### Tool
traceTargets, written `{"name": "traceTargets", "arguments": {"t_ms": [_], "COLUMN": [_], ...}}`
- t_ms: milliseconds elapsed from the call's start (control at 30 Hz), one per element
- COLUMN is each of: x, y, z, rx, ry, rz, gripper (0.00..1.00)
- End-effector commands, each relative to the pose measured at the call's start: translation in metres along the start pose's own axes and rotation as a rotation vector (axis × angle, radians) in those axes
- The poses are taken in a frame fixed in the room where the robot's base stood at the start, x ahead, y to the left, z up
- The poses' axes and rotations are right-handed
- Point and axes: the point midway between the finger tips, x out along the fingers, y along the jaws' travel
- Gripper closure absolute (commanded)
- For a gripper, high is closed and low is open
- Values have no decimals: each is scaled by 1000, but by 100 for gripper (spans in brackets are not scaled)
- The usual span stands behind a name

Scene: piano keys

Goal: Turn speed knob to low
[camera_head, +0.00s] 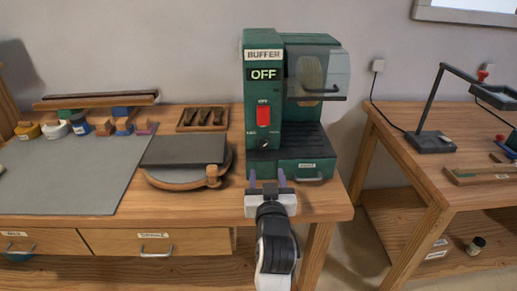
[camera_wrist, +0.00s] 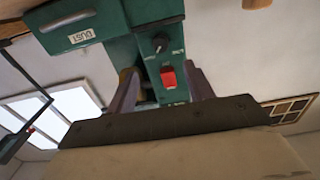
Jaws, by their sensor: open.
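The speed knob (camera_head: 265,143) is a small dark knob low on the front of the green buffer machine (camera_head: 262,92), below a red switch (camera_head: 264,116). In the wrist view, which is upside down, the dark round knob (camera_wrist: 160,43) shows above the red switch (camera_wrist: 168,77), with small labels on each side. Its exact setting is too small to read. My gripper (camera_head: 267,179) is open and empty in front of the machine, below the knob in the head view. In the wrist view my gripper (camera_wrist: 160,72) has its two fingers apart, with the switch between them.
The buffer has a "DUST" drawer (camera_head: 306,171) with a handle and a clear guard (camera_head: 320,75). A sign reads "OFF". A dark slab on a round wooden base (camera_head: 185,158) stands to the left on the wooden workbench (camera_head: 325,203). Another table with a lamp (camera_head: 433,142) is at the right.

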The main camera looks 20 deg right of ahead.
Motion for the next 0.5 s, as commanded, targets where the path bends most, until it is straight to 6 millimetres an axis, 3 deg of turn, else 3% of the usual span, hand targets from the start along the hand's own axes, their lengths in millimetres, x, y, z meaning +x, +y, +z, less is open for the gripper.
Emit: {"name": "traceTargets", "arguments": {"t_ms": [300,500], "x": [69,101], "y": [0,0], "z": [-4,-3], "rx": [-4,-3], "ry": [1,2], "rz": [-1,0], "gripper": [48,48]}}
